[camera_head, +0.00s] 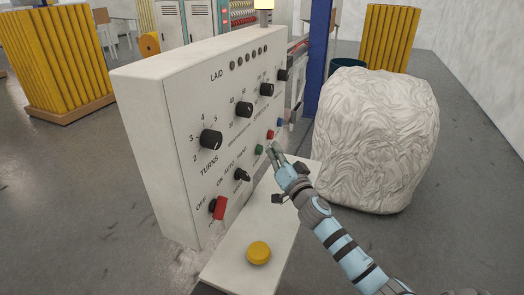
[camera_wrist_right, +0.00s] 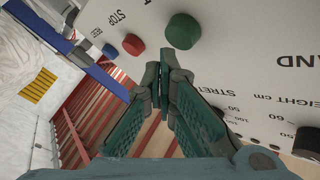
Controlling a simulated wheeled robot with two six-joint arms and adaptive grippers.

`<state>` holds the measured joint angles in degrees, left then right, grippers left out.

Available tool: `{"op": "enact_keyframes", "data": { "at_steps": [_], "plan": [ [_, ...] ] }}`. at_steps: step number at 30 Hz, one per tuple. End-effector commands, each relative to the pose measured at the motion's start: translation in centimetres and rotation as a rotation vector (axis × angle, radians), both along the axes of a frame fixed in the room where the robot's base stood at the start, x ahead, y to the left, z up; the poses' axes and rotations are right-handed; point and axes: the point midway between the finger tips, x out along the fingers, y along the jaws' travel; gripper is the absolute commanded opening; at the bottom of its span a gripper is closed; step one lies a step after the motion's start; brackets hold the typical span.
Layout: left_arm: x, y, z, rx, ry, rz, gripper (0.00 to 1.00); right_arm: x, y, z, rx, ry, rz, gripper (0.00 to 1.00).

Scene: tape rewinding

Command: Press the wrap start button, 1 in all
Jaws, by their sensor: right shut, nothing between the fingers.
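A white control panel (camera_head: 190,105) carries a row of coloured buttons. The green button (camera_head: 259,149) is nearest, then the red button (camera_head: 270,134) and the blue button (camera_head: 281,122). My right gripper (camera_head: 273,149) is shut and empty, its fingertips just right of the green button. In the right wrist view, the fingertips (camera_wrist_right: 165,66) lie close beside the green button (camera_wrist_right: 182,31); I cannot tell if they touch. The red button (camera_wrist_right: 134,45) is left of it, labelled STOP. The green button's label cannot be made out. My left gripper is out of view.
The panel also has black knobs (camera_head: 211,139) and a red switch (camera_head: 219,207). A yellow button (camera_head: 258,252) sits on the low white ledge (camera_head: 232,267) in front. A large wrapped white bale (camera_head: 375,140) stands to the right of my right arm. The floor at right is clear.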

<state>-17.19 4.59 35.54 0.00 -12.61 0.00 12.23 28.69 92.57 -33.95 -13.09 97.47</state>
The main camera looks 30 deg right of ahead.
Motion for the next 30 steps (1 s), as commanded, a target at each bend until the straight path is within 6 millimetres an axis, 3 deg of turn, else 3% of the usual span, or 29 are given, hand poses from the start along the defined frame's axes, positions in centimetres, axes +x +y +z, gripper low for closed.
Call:
{"op": "enact_keyframes", "data": {
  "at_steps": [30],
  "plan": [
    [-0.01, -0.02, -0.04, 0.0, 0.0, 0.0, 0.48, 0.68, 0.54, 0.02, 0.0, 0.0, 0.0, 0.0]
  ]
}}
